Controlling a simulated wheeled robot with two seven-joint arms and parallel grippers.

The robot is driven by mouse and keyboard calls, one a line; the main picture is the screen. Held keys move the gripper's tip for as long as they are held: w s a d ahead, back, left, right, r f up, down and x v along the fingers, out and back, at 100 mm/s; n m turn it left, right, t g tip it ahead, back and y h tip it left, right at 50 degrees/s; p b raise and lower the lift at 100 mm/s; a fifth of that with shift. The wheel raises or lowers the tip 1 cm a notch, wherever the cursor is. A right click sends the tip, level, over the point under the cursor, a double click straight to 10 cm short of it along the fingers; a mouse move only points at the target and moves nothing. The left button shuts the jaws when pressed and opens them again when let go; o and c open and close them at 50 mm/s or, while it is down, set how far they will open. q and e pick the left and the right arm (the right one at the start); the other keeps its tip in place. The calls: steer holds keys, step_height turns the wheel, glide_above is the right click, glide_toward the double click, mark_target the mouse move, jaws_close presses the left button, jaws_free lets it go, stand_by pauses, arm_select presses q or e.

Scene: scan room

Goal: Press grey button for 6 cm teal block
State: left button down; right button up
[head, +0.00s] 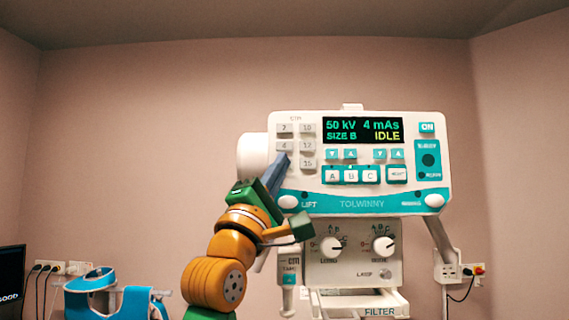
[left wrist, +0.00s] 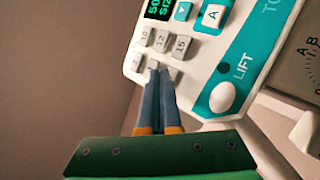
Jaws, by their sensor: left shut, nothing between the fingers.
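The white control panel (head: 350,207) has a block of grey buttons (head: 307,145) at its upper left, in two columns. Labels 2, 10, 12 and 15 read; the middle left one is blurred. My left gripper (head: 283,156) is shut and empty, its blue-grey fingertips over the lower left of this block, hiding the button there. In the left wrist view the closed fingertips (left wrist: 160,72) overlap the lower row beside the 15 button (left wrist: 181,46). I cannot tell whether they touch. No 6 cm teal block is clearly recognisable. My right gripper is not in view.
The display (head: 362,130) reads 50 kV, 4 mAs, SIZE B, IDLE. A white knob (head: 288,202) by LIFT is close under the fingers. Dials (head: 333,245) are lower down. A blue-and-white object (head: 90,300) stands at lower left.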

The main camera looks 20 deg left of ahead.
arm_select(q)
steer(key=shift+s, duration=0.1)
steer(key=shift+s+d+f+b, duration=0.15)
steer(key=shift+s+b, duration=0.2)
steer(key=shift+b, duration=0.2)
steer(key=shift+s, duration=0.25)
steer(key=shift+s+d, duration=0.1)
steer(key=s+b, duration=0.1)
steer(key=s, duration=0.1)
steer(key=s+d+b, duration=0.1)
steer(key=s+b, duration=0.1)
steer(key=shift+s+d, duration=0.15)
steer(key=shift+s, duration=0.2)
